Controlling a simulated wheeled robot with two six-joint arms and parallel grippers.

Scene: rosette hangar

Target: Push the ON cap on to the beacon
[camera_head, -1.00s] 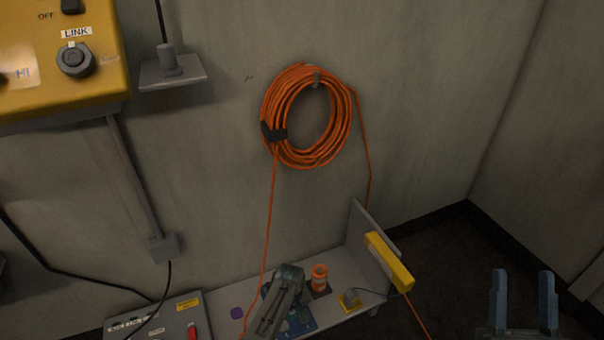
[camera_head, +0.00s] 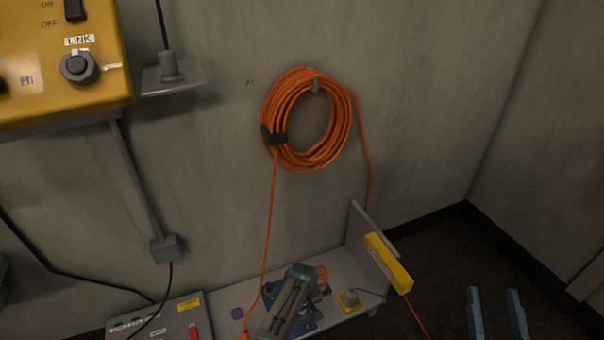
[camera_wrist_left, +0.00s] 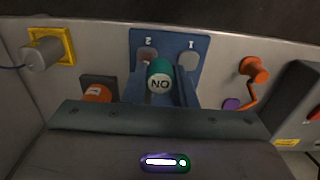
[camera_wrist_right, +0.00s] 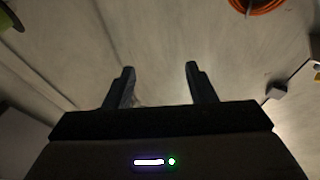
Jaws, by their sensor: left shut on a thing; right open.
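My left gripper (camera_head: 302,282) is over the low shelf in the head view, its fingers pointing down and hidden. Behind the cap is a blue plate (camera_wrist_left: 168,40) with two round spots marked 1 and 2. A grey cylinder on a yellow base, seemingly the beacon (camera_head: 351,297), stands right of this gripper; it also shows at the upper left in the left wrist view (camera_wrist_left: 42,54). My right gripper (camera_head: 496,310) is open and empty, away from the shelf.
An orange cylinder (camera_head: 322,272) on a dark base is partly hidden behind my left gripper. A grey switch box (camera_head: 165,318) stands at left. An orange cable coil (camera_head: 306,118) hangs on the wall, its cable trailing down.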

